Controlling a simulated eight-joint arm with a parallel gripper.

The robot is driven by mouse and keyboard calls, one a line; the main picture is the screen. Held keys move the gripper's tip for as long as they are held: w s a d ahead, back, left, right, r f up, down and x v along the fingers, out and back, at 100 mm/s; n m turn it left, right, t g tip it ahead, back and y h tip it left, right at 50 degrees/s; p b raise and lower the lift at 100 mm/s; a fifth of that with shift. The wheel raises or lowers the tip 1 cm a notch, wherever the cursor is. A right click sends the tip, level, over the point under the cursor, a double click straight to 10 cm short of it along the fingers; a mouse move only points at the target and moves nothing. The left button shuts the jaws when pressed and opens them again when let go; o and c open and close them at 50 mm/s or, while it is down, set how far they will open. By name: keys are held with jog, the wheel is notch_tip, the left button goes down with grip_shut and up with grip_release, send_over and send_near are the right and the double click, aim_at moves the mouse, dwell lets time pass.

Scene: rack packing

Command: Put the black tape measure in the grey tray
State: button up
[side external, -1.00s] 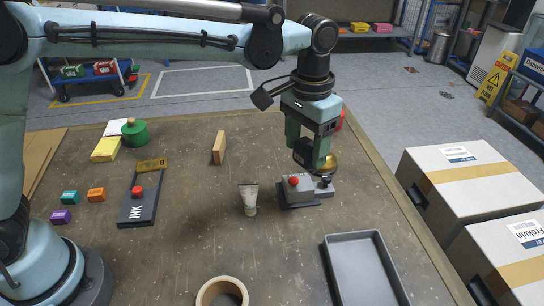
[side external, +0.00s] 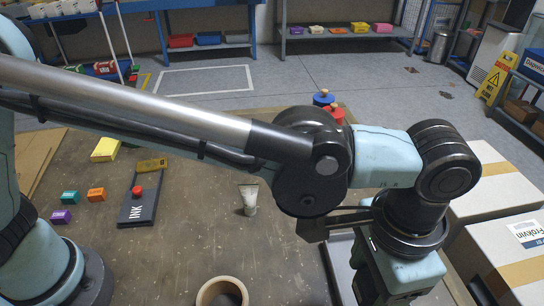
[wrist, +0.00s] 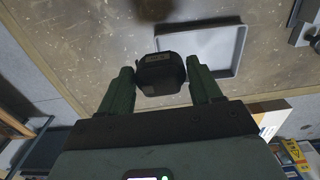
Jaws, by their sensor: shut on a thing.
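My gripper (wrist: 159,66) is shut on the black tape measure (wrist: 160,78), which sits between its two fingers in the wrist view. The grey tray (wrist: 240,52) lies on the table beyond the tape measure, which covers part of its left side in that view. The tape measure looks raised above the table; its exact height is unclear. In the side external view the tray (side external: 337,262) shows only as a strip left of my wrist, and my arm hides the rest. The fingers and tape measure are out of sight there.
Cardboard cartons (side external: 505,240) stand right of the table.

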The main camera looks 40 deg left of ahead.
jog(key=w+f, duration=0.1)
jog(key=w, duration=0.1)
jog(key=w+a+f, duration=0.1)
jog(key=w+f, duration=0.1)
jog(key=w, duration=0.1)
jog(key=w+f, duration=0.2)
jog(key=w, duration=0.1)
jog(key=shift+a, duration=0.3)
jog(key=shift+f, duration=1.95)
jog(key=shift+f, duration=0.15)
jog(key=o, duration=1.3)
